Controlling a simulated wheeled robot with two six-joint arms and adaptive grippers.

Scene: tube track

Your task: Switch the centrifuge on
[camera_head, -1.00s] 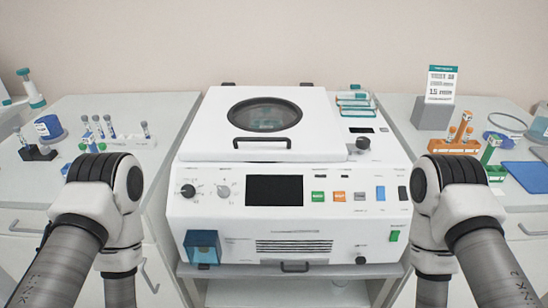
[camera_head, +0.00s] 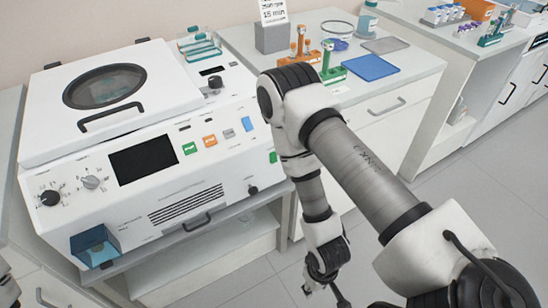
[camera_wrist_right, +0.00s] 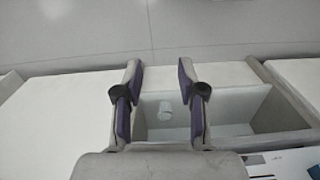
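The white centrifuge (camera_head: 185,195) stands at the left of the head view, its windowed lid (camera_head: 150,125) down. Its front has a dark display (camera_head: 143,160), two knobs, a green button (camera_head: 189,148), an orange button (camera_head: 209,141), a grey button (camera_head: 229,134) and a blue switch (camera_head: 247,124). A green switch (camera_head: 273,157) shows at the right edge, beside my right arm, which hides part of that end. My right gripper (camera_head: 322,285) hangs low, right of and apart from the centrifuge. In the wrist view its fingers (camera_wrist_right: 160,78) are apart and empty. My left gripper is out of view.
A blue tray (camera_head: 100,247) is at the front left corner. Tube racks (camera_head: 305,55) and a blue mat (camera_head: 370,68) lie on the right bench. Open floor (camera_head: 480,190) lies to the right.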

